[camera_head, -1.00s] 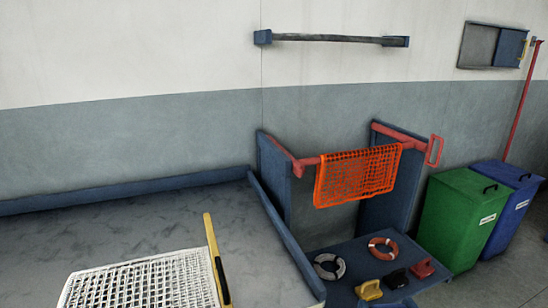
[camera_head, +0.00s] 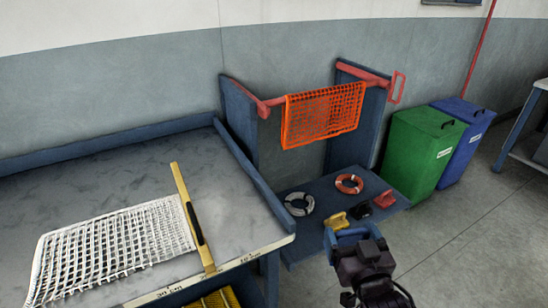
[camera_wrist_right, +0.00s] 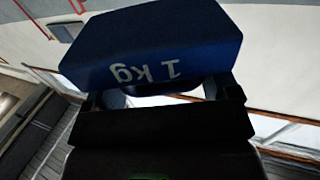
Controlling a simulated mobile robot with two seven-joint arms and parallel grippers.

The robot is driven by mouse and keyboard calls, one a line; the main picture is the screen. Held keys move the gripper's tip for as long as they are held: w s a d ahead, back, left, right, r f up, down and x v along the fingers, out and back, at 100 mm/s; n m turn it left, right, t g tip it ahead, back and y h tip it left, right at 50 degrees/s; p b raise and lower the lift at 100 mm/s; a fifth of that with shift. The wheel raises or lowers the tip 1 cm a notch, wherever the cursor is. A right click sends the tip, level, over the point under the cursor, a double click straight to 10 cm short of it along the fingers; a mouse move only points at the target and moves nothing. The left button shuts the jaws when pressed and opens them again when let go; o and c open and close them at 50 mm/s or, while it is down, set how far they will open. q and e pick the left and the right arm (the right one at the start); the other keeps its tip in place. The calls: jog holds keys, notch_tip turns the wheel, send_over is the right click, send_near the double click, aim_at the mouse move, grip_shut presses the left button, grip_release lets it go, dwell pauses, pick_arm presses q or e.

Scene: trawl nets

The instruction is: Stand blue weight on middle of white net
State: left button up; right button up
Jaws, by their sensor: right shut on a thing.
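The white net (camera_head: 112,246) lies flat on the grey table (camera_head: 120,190), in the lower left of the head view. My right gripper (camera_head: 354,240) is low in the head view, right of the table. It is shut on the blue weight (camera_head: 340,238). In the right wrist view the blue weight (camera_wrist_right: 150,45) fills the top, marked "1 kg" upside down, and my right gripper (camera_wrist_right: 160,92) grips its near side. The weight is off the table and apart from the net. My left gripper is not in view.
A yellow bar (camera_head: 187,205) lies along the net's right edge. A blue shelf (camera_head: 300,245) holds two rings and several small weights. An orange net (camera_head: 322,113) hangs from a red rail. Green (camera_head: 420,155) and blue (camera_head: 465,135) bins stand at right.

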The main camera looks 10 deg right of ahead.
jog(key=shift+w+f, duration=0.2)
jog(key=shift+f, duration=0.1)
pick_arm(q)
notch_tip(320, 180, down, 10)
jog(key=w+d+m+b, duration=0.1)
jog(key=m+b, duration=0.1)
jog(key=b, duration=1.4)
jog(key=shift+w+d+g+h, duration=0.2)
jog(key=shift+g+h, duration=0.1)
pick_arm(e)
jog(key=w+d+f+n+y, duration=0.1)
jog(key=w+f, duration=0.4)
jog(key=f, duration=0.7)
jog(key=w+d+f+n+y, duration=0.1)
jog(key=w+d+f+y, duration=0.2)
jog(key=f, duration=0.8)
jog(key=w+d+f+n+y, duration=0.2)
jog(key=w+d+f, duration=0.2)
jog(key=w+f, duration=0.3)
notch_tip(320, 180, down, 6)
jog(key=shift+d+r+g, duration=0.15)
jog(key=shift+d+g, duration=0.1)
jog(key=shift+g, duration=0.15)
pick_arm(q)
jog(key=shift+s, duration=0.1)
